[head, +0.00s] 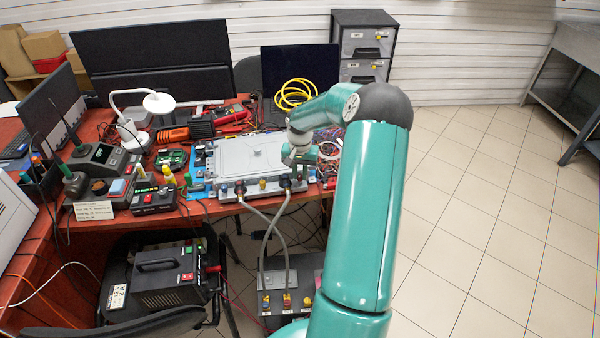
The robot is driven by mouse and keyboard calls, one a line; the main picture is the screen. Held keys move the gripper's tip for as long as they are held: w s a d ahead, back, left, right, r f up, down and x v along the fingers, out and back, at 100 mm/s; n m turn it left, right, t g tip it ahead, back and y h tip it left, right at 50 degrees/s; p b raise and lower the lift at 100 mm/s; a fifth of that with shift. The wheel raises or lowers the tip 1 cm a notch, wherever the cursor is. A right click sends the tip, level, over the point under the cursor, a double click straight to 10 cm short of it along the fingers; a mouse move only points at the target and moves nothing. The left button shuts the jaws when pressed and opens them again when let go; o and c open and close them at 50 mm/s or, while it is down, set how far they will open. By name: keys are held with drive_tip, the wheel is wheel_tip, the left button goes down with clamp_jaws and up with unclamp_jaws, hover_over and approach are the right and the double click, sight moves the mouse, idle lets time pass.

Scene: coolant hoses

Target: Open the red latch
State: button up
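A grey plate assembly (246,160) lies on the red table, with dark hose connectors along its front edge, one at the left (239,188) and one at the right (285,182). Grey hoses (268,228) run from these connectors down to a grey box (284,276) below the table edge. Small yellow and red parts (286,299) sit on that box. I cannot tell for sure which small red part is the latch. My gripper (292,161) is above the right front of the plate, close to the right connector. Its fingers are too small and partly hidden to read.
A yellow coiled cable (295,94) lies behind the plate. A lamp (150,104), a dark console (96,158) and small instruments crowd the table's left. A black power unit (177,276) stands below at the front left. The tiled floor at right is clear.

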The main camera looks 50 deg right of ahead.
clamp_jaws()
drive_tip(key=shift+n, duration=0.3)
drive_tip(key=n, duration=0.3)
drive_tip(key=shift+n, duration=1.9)
drive_tip(key=o, duration=0.7)
unclamp_jaws()
drive_tip(key=shift+o, duration=0.2)
